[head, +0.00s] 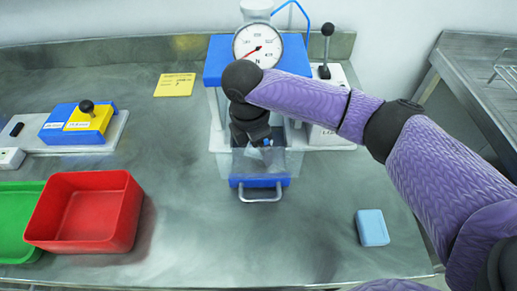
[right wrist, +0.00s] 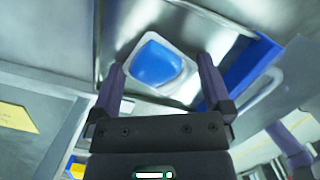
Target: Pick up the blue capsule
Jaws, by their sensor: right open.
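The blue capsule (right wrist: 157,63) shows in the right wrist view as a rounded blue piece in a pale square holder (right wrist: 182,82) between my fingers. In the head view it is mostly hidden by my arm and wrist. My right gripper (right wrist: 161,66) is open, with one finger on each side of the capsule in the picture. I cannot tell whether they touch it. In the head view this gripper (head: 264,150) points down into the clear-walled front of the blue machine (head: 216,72). My left gripper is not in view.
The machine has a dial gauge (head: 258,46) and a blue drawer with a metal handle (head: 262,196). A red bin (head: 85,212) and green bin (head: 17,222) stand left. A light blue block (head: 372,228) lies right. The front middle of the bench is clear.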

